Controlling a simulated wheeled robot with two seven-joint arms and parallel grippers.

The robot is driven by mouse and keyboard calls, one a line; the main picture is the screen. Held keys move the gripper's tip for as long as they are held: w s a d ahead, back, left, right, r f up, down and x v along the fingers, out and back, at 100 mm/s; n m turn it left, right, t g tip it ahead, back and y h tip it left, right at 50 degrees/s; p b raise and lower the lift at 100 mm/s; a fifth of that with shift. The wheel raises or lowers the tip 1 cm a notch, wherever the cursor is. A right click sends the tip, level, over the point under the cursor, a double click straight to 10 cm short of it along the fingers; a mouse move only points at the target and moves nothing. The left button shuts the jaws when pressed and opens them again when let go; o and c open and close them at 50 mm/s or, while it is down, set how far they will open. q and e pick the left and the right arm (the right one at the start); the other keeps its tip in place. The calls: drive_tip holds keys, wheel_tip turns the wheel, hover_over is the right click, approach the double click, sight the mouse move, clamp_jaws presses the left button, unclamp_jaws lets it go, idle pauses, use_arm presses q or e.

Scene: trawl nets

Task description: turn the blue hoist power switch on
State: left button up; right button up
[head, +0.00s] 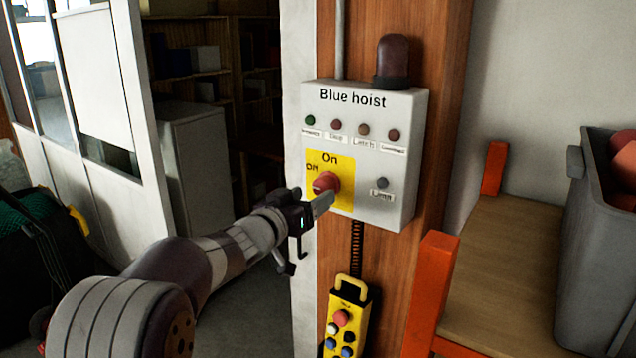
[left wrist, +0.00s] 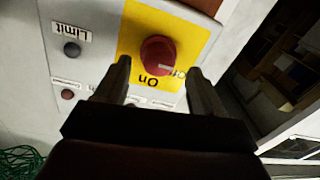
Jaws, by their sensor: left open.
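The blue hoist box (head: 407,160) is a pale grey panel on a wooden post, labelled "Blue hoist". Its power switch (head: 326,181) is a red round knob on a yellow plate marked "On" and "Off". In the left wrist view, the red knob (left wrist: 157,52) shows a white mark on the side of the "Off" label. My right gripper is not in view.
Several small lamps and a "Limit" button (head: 382,183) sit on the box. A yellow pendant control (head: 347,322) hangs below. An orange-framed wooden bench (head: 500,262) with a grey bin (head: 592,245) stands to the right. A white door (head: 105,110) is at left.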

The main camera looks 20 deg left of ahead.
sight(320, 190)
use_arm(q)
drive_tip(key=x, duration=0.3)
drive_tip(key=shift+p, duration=0.35)
drive_tip(key=shift+w+d, duration=0.1)
drive_tip(key=shift+r, duration=0.1)
drive_tip(key=c, duration=1.1)
drive_tip(key=shift+o, duration=0.2)
